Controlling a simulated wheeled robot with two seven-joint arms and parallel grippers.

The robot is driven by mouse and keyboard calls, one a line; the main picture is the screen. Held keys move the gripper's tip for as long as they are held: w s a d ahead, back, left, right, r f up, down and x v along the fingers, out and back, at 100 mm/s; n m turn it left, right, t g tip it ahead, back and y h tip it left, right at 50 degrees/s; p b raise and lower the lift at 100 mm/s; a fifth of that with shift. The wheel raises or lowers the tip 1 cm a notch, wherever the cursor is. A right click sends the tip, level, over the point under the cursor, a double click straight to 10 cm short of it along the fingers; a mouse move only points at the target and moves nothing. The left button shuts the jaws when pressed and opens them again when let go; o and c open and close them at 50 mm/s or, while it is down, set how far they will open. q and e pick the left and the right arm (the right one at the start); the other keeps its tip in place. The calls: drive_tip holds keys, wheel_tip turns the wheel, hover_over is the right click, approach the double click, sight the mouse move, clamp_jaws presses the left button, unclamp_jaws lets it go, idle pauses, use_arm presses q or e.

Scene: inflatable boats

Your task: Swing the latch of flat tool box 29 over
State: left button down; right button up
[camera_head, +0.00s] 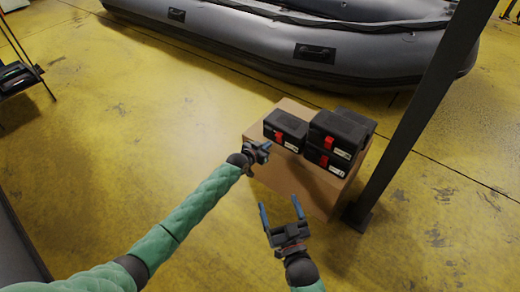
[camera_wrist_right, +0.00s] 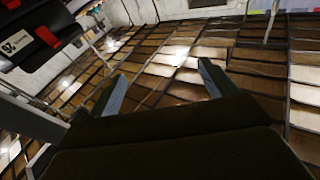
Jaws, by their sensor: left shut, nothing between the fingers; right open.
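Several black flat tool boxes with red latches stand on a cardboard box. One box (camera_head: 285,124) is at the left, with its red latch (camera_head: 278,137) on the front; others (camera_head: 336,126) are stacked at the right. In the right wrist view, a black box (camera_wrist_right: 40,62) carries a label (camera_wrist_right: 15,42) that seems to read 29 upside down, beside a red latch (camera_wrist_right: 47,36). I cannot tell which box this is in the head view. My left gripper (camera_head: 265,147) is shut and empty, just in front of the left box. My right gripper (camera_head: 281,206) is open and empty, lower, in front of the carton.
The cardboard box (camera_head: 312,192) carries the tool boxes. A dark post (camera_head: 412,115) rises close to its right side. A grey inflatable boat (camera_head: 270,45) lies behind.

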use_arm(q)
drive_tip(key=shift+p+v, duration=1.7)
drive_tip(key=shift+v, duration=0.7)
use_arm(e)
drive_tip(key=s+f+g, duration=0.4)
drive_tip(key=s+f, duration=0.1)
drive_tip(key=f, duration=0.5)
drive_tip(key=s+d+f+g+h, duration=0.1)
drive_tip(key=s+f+g, duration=0.3)
drive_tip(key=f, duration=0.6)
drive_tip(key=s+f+g+h, duration=0.1)
drive_tip(key=s+f+g, duration=0.3)
drive_tip(key=f, duration=0.7)
drive_tip(key=shift+s+d, duration=0.2)
drive_tip(key=shift+s, duration=1.1)
use_arm(q)
drive_tip(key=shift+d+r, duration=0.1)
drive_tip(key=shift+r, duration=0.05)
use_arm(e)
drive_tip(key=shift+d, duration=0.1)
